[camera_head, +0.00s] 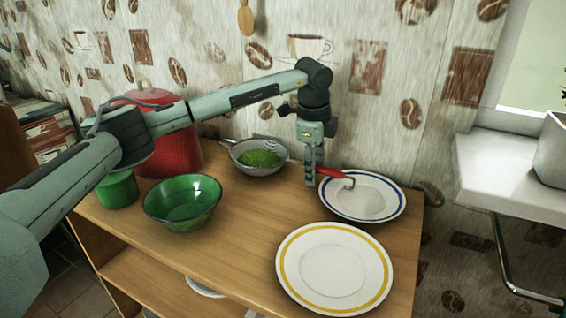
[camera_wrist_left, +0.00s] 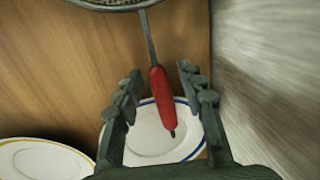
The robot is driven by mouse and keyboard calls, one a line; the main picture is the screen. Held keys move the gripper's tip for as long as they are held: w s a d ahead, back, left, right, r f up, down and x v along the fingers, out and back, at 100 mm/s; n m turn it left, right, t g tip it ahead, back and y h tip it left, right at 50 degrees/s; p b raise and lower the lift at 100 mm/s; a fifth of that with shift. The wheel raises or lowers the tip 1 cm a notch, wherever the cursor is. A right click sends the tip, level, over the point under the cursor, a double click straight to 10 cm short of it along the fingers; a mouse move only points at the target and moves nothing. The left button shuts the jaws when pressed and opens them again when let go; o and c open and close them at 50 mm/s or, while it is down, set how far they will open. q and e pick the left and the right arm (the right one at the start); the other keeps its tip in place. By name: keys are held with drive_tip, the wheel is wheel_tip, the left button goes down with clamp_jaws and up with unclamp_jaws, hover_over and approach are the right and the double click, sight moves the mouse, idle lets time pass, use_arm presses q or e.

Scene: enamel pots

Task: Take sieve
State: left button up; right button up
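The sieve (camera_head: 258,157) is a metal mesh bowl with green contents and a red handle, standing at the back of the wooden table. Its red handle (camera_wrist_left: 161,95) points right and ends over the blue-rimmed plate. My left gripper (camera_head: 312,178) comes down from above at the handle. In the left wrist view its two fingers (camera_wrist_left: 160,92) are open, one on each side of the red handle, with gaps visible on both sides. Only the sieve bowl's edge (camera_wrist_left: 112,4) shows at the top there. My right gripper is out of view.
A blue-rimmed plate (camera_head: 385,203) lies at the back right, a yellow-rimmed plate (camera_head: 335,268) in front. A green bowl (camera_head: 182,204), green mug (camera_head: 117,190) and red lidded pot (camera_head: 175,150) stand left. The patterned wall (camera_head: 390,70) is close behind. Bare wood lies centre.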

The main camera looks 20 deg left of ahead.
use_arm(q)
clamp_jaws()
idle(0.4)
